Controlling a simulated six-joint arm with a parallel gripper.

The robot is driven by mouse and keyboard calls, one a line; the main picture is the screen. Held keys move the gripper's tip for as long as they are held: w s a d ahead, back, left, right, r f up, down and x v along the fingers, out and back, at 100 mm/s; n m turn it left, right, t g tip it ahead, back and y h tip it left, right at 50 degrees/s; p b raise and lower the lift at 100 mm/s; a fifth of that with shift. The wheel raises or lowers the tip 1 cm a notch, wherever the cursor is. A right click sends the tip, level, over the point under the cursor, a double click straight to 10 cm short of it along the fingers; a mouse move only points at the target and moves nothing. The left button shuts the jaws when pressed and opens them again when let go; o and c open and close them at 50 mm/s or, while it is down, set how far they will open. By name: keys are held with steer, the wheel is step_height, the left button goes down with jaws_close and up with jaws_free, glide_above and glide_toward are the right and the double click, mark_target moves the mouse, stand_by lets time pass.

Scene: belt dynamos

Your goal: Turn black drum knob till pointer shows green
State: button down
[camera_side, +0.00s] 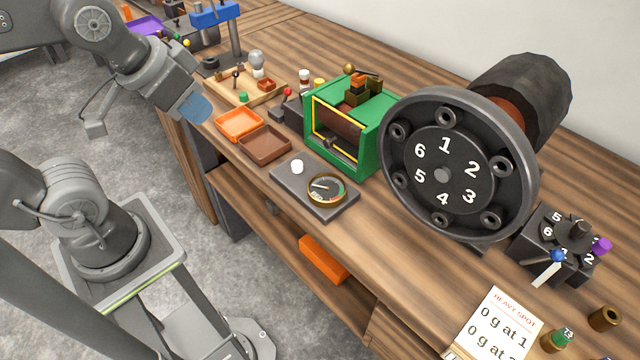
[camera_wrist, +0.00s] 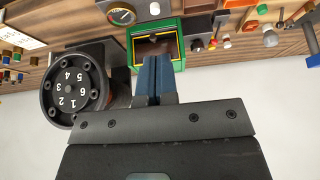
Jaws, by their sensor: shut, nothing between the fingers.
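A black box (camera_side: 545,258) stands at the right of the bench in the side view. My gripper (camera_side: 200,110) is shut and empty at the upper left, well away from the black box. Its blue fingers also show in the wrist view (camera_wrist: 154,60).
A large black numbered wheel (camera_side: 443,172) stands between my gripper and the black box. A green housing (camera_side: 378,150), an orange tray (camera_side: 239,124) and a brown tray (camera_side: 265,145) are nearer. A card (camera_side: 497,325) and small weights (camera_side: 558,340) lie near the front right.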

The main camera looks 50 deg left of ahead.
mark_target(308, 89)
steer(key=c, duration=1.8)
jaws_free()
